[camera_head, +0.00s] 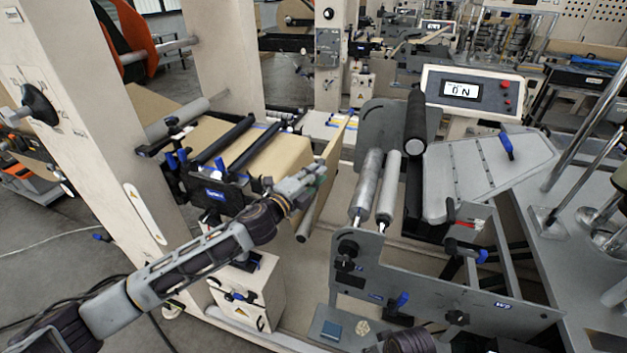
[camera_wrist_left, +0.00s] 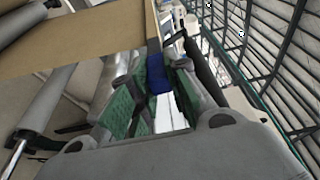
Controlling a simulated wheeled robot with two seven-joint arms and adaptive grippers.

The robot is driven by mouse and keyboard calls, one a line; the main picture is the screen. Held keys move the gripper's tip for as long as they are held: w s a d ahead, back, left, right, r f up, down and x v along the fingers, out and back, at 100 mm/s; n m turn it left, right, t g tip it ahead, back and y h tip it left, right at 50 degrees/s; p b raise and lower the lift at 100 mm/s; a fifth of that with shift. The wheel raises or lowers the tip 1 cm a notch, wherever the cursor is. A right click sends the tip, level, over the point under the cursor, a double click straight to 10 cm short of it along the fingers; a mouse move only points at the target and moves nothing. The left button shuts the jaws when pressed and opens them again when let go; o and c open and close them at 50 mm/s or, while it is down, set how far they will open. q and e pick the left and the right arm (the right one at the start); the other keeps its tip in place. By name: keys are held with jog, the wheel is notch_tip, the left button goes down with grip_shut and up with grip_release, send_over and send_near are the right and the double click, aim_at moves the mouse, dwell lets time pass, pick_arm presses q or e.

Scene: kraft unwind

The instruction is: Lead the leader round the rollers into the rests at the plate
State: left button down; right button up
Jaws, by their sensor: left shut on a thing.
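The brown kraft leader (camera_head: 328,165) comes off the kraft web (camera_head: 275,158) at the unwind stand and hangs to its right. My left gripper (camera_head: 318,172) is at the leader's near side, shut on it. In the left wrist view the green-padded fingers (camera_wrist_left: 150,95) close around a blue piece (camera_wrist_left: 157,76) at the edge of the brown sheet (camera_wrist_left: 90,38). Two silver rollers (camera_head: 367,185) (camera_head: 389,188) and a black roller (camera_head: 415,125) stand to the right, apart from the leader. The grey slotted plate (camera_head: 480,175) lies beyond them.
A grey side frame (camera_head: 430,290) with knobs and blue levers stands in front of the rollers. A display box (camera_head: 470,90) is behind the plate. A beige post (camera_head: 95,130) rises at left. A gap separates the unwind stand from the rollers.

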pick_arm(q)
jog(key=shift+s+d+r, duration=0.1)
jog(key=shift+d+r, duration=0.15)
jog(key=shift+r, duration=0.8)
jog(key=s+d+b, duration=0.1)
jog(key=s+d, duration=0.3)
jog(key=d, duration=0.8)
jog(key=s+d+b, duration=0.1)
jog(key=s+d, duration=0.3)
jog(key=d, duration=0.8)
jog(key=shift+s+d, duration=0.15)
jog(key=shift+s, duration=0.25)
dwell(1.1)
notch_tip(320, 180, down, 6)
jog(key=d+b, duration=0.2)
jog(key=b, duration=0.3)
jog(key=shift+s+d, duration=0.25)
jog(key=shift+s, duration=0.2)
jog(key=shift+f+b, duration=0.15)
jog(key=shift+b, duration=0.3)
dwell(1.4)
